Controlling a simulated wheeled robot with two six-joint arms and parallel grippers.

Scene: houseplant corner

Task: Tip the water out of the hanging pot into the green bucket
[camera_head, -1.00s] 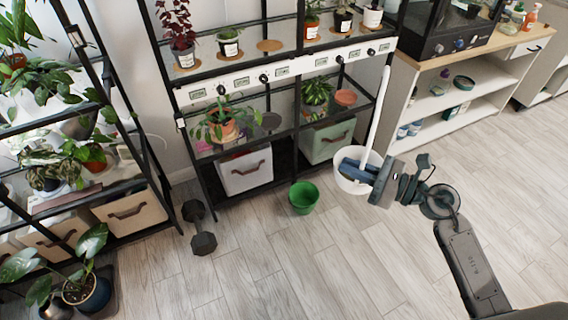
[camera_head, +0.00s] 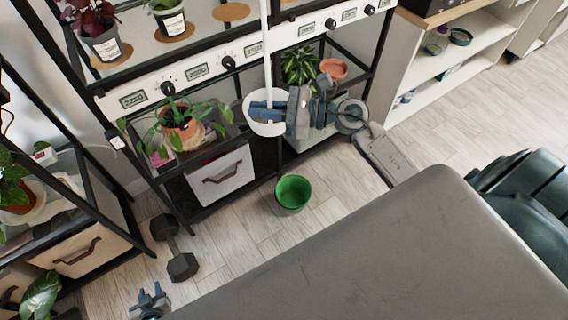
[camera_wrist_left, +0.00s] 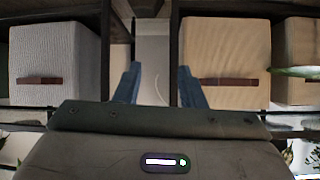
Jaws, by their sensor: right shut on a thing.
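The white hanging pot (camera_head: 262,129) with its long white strap is in the head view, in front of the shelf rack. My right gripper (camera_head: 268,110) is shut on the pot, its blue finger across the pot's mouth. I cannot make out water in it. The green bucket (camera_head: 291,207) stands upright on the floor, lower in the picture than the pot and slightly to its right. My left gripper (camera_head: 148,301) is at the lower left, apart from both. In the left wrist view its two blue fingers (camera_wrist_left: 160,85) are spread with nothing between them.
A black shelf rack with potted plants and a white storage box (camera_head: 221,178) stands behind the bucket. A black dumbbell (camera_head: 174,246) lies on the floor to the left. A white cabinet (camera_head: 440,75) stands at the right. The floor around the bucket is clear.

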